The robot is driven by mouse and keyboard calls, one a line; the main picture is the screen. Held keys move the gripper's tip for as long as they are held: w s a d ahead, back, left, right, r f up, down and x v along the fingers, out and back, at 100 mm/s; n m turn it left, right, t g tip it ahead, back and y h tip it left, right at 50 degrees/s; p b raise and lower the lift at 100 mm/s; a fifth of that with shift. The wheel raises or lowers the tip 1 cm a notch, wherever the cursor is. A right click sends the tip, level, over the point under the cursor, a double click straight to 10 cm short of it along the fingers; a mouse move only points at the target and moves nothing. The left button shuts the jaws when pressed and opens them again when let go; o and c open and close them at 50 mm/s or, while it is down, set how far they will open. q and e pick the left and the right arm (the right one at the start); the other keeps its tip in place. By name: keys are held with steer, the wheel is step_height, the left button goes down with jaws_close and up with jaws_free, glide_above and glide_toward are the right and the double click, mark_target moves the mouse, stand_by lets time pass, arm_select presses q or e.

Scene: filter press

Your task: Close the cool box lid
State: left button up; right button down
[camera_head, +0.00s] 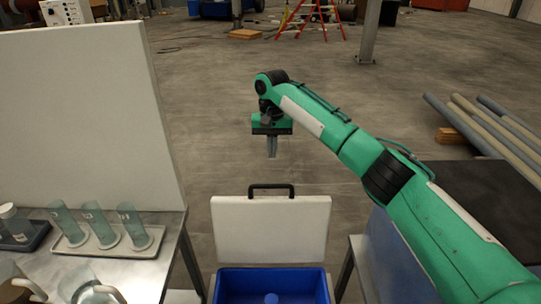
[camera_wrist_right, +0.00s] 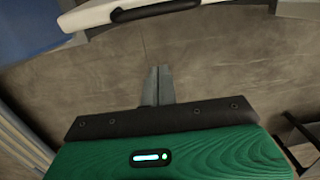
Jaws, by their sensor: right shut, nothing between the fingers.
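The cool box (camera_head: 270,271) is blue and stands low between two tables, its top open. Its white lid (camera_head: 271,228) stands raised, close to upright, at the far side of the box. A black handle (camera_head: 271,188) sits on the lid's top edge. In the right wrist view the handle (camera_wrist_right: 155,10) and a strip of the lid (camera_wrist_right: 95,17) show at the top. My right gripper (camera_head: 272,154) points down above and beyond the lid, apart from the handle. Its fingers (camera_wrist_right: 158,73) are together and empty. My left gripper is not in view.
At left a metal table (camera_head: 150,270) carries a tray (camera_head: 75,243) of glass cylinders, jugs and a tall white panel (camera_head: 90,110). At right a dark-topped table (camera_head: 490,195) stands near my right arm. Pipes (camera_head: 490,125) lie beyond it.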

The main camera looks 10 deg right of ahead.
step_height(320, 180, down, 9)
steer(key=p, duration=0.2)
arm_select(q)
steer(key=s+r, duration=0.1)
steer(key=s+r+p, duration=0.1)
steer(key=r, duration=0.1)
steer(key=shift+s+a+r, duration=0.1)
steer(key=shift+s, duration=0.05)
arm_select(e)
steer(key=s, duration=0.1)
steer(key=s+r, duration=0.1)
steer(key=s, duration=0.1)
steer(key=s+a+r, duration=0.1)
steer(key=shift+s, duration=0.25)
steer(key=shift+d, duration=0.1)
